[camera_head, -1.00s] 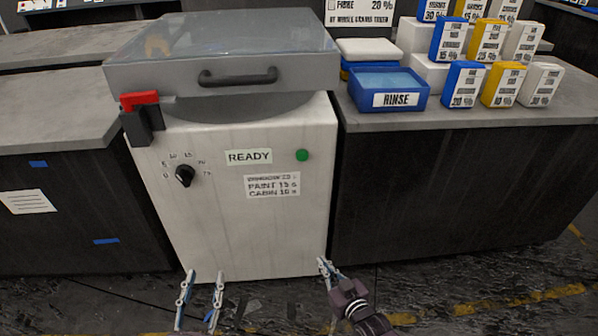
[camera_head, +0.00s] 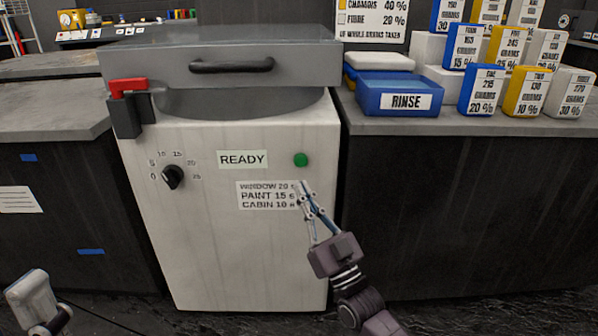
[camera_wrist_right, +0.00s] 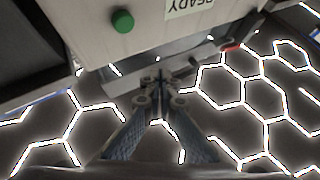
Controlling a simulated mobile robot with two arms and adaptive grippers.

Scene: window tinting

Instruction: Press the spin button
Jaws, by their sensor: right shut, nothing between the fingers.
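The green round button (camera_head: 301,160) is on the upper right of the white machine's front (camera_head: 235,255), right of the READY label (camera_head: 243,159). It also shows in the right wrist view (camera_wrist_right: 122,21), upper left. My right gripper (camera_head: 302,186) is shut and empty. In the head view its tips appear just below the button, over the right edge of the times label (camera_head: 268,196). In the wrist view the fingertips (camera_wrist_right: 159,76) appear apart from the button. Part of my left arm shows at the lower left; its fingers are out of view.
A black dial (camera_head: 173,176) is on the machine's left front. A red latch (camera_head: 128,86) is at the lid's left corner, and the lid with its black handle (camera_head: 231,66) is down. A blue RINSE tub (camera_head: 398,94) and several boxes stand on the right counter.

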